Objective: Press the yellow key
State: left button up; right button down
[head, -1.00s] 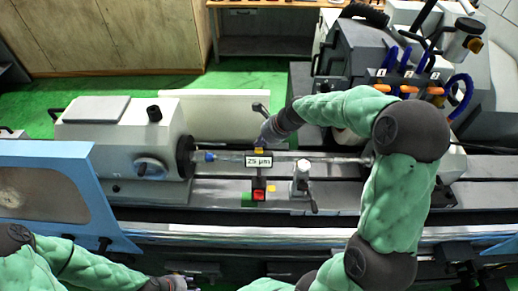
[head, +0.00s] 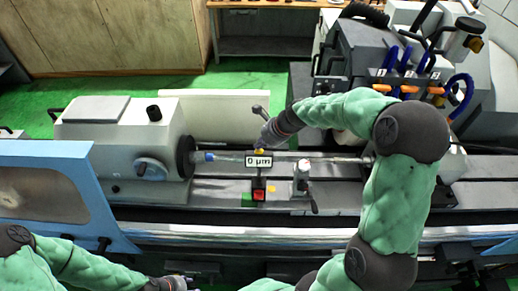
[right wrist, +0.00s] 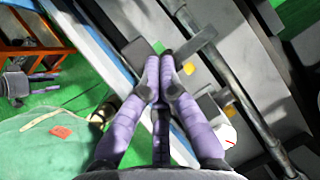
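My right gripper (head: 262,145) reaches down from the right over the measuring unit, above its display (head: 259,161), which reads 0 µm. A small yellow piece (head: 259,151), which may be the yellow key, shows right at the fingertips; I cannot tell whether they touch it. Another yellow patch (head: 271,188) lies lower, beside a red key (head: 259,195) and a green one (head: 247,200). In the right wrist view my right gripper (right wrist: 159,62) has its fingers together with nothing seen between them. My left gripper (head: 178,284) is at the bottom edge, its fingers too small to judge.
A slim shaft (head: 330,159) runs behind the display from the grey headstock (head: 120,140). A small upright stand with a lever (head: 302,178) is just right of the display. A blue-framed guard (head: 85,158) stands at the left.

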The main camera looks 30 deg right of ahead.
jog(key=shift+r, duration=0.1)
jog(key=shift+w+d+r+p, duration=0.1)
jog(key=shift+w+r+p, duration=0.05)
jog(key=shift+r+p, duration=0.3)
jog(key=shift+w+d+r+p, duration=0.1)
jog(key=shift+r+p, duration=0.15)
jog(key=shift+p, duration=0.25)
jog(key=r+p, duration=0.1)
jog(key=w+r+p, duration=0.1)
jog(key=r+p, duration=0.1)
jog(key=d+r+p, duration=0.1)
jog(key=shift+w+r+p, duration=0.3)
jog(key=shift+p, duration=0.1)
dwell(0.7)
